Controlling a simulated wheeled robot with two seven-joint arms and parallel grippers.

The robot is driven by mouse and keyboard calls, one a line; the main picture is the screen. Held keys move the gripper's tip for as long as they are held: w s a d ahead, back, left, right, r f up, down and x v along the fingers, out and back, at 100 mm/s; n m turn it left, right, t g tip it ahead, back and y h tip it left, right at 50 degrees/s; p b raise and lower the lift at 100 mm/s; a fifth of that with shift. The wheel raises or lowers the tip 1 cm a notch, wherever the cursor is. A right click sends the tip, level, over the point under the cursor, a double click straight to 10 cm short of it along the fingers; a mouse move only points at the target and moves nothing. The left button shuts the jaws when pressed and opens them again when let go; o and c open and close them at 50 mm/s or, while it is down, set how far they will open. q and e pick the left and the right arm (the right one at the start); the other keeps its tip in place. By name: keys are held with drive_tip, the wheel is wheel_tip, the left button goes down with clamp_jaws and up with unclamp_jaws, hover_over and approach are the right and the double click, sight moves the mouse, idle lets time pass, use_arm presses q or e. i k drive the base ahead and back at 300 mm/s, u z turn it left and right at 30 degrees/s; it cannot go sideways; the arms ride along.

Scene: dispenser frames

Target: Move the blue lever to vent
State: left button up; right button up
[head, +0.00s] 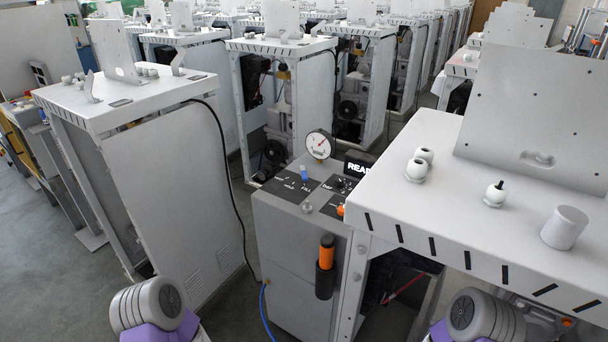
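The small blue lever (304,173) stands on the dark label plate (290,186) on top of a grey cabinet (290,245), in the middle of the head view. Small white words are printed around the lever, but they are too small to read surely, so I cannot tell which mark it points at. Neither of my grippers shows. Only grey and purple links of my arms are in view at the bottom left and bottom right, well apart from the lever.
A round gauge (319,144) and a black display (357,167) stand behind the lever. An orange-handled tool (327,252) sits in a black holder on the cabinet front. A blue hose (265,312) hangs at left. A white-topped frame (470,190) stands close at right, another (130,95) at left.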

sight(303, 173)
drive_tip(key=k, duration=0.45)
drive_tip(key=u, duration=1.9)
drive_tip(key=i, duration=2.35)
drive_tip(key=z, duration=3.95)
drive_tip(key=i, duration=0.45)
